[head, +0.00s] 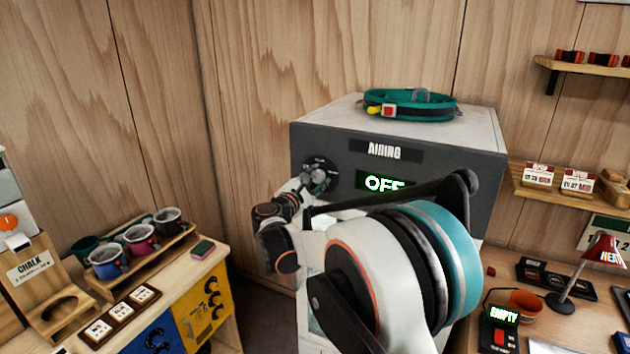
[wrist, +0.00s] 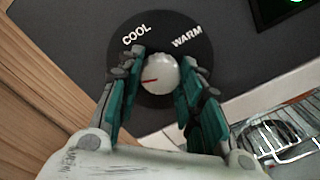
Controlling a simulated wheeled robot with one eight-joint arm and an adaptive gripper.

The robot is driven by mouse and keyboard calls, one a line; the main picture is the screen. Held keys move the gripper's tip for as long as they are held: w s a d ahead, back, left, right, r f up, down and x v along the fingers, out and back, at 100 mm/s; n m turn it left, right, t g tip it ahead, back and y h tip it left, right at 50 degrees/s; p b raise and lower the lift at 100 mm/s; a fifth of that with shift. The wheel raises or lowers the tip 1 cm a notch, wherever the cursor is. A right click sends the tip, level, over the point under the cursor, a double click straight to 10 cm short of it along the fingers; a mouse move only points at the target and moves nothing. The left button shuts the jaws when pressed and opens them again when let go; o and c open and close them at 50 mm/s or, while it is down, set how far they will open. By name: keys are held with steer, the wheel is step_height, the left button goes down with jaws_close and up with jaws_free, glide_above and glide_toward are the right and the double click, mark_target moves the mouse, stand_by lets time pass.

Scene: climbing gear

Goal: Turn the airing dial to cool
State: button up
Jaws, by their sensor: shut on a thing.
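The airing dial (wrist: 160,72) is a pale round knob with a red pointer line on a black disc, and COOL and WARM are printed in white on the disc. In the wrist view the red line points left and slightly down, below the COOL word at upper left. My gripper (wrist: 163,66) is shut on the knob, one teal-padded finger on each side. In the head view the dial's black disc (head: 321,168) is on the dark front panel of the airing cabinet (head: 440,150), partly hidden by my gripper (head: 308,184). The green display (head: 383,184) reads OFF.
A teal harness belt (head: 410,104) lies on the cabinet top. At right a table carries a red lamp (head: 600,250) and a small box reading EMPTY (head: 500,325).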

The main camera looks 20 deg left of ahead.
steer(key=shift+f+m, duration=0.1)
steer(key=shift+m, duration=0.2)
steer(key=m+b, duration=0.2)
steer(key=shift+m, duration=0.4)
steer(key=m+b, duration=0.2)
steer(key=m, duration=0.1)
steer(key=shift+m, duration=0.3)
steer(key=m+b, duration=0.2)
steer(key=m, duration=0.4)
steer(key=shift+m, duration=0.3)
steer(key=o, duration=1.1)
